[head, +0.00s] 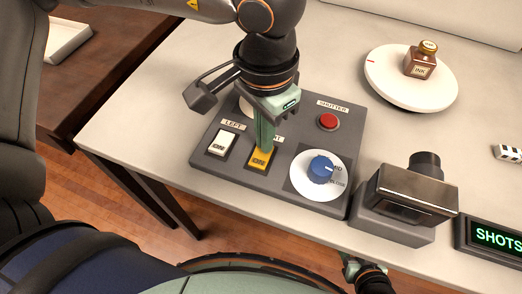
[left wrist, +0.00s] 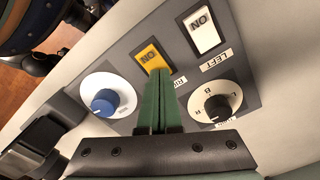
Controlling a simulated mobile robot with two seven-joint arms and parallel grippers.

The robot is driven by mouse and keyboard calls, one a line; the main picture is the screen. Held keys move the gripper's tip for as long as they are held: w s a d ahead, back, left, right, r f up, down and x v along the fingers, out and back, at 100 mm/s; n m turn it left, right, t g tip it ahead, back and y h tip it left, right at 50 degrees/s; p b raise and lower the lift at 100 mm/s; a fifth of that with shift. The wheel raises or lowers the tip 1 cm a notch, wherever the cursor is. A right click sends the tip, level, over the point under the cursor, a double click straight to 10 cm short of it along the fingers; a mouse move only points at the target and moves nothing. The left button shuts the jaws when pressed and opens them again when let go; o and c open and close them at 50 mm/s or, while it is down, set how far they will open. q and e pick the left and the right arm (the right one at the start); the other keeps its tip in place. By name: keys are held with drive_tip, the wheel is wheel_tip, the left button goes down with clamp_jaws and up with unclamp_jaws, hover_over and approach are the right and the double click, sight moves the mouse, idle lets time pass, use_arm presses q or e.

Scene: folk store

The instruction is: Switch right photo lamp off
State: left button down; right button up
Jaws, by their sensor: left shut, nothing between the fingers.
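The yellow rocker switch (head: 258,160) sits on the grey control panel (head: 274,178), with a partly covered label above it. The lamp itself is not in view. My right gripper (head: 350,266) shows partly at the bottom, its jaws unclear.
A white switch (head: 222,143) labelled LEFT is close beside the yellow one. A blue knob (head: 321,168) and a red shutter button (head: 328,121) share the panel. A camera (head: 412,190) stands to the right; a turntable (head: 388,84) bears an ink bottle (head: 421,61).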

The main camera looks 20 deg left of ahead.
use_arm(q)
drive_tip(key=shift+r+p, duration=2.2)
drive_tip(key=shift+r, duration=1.25)
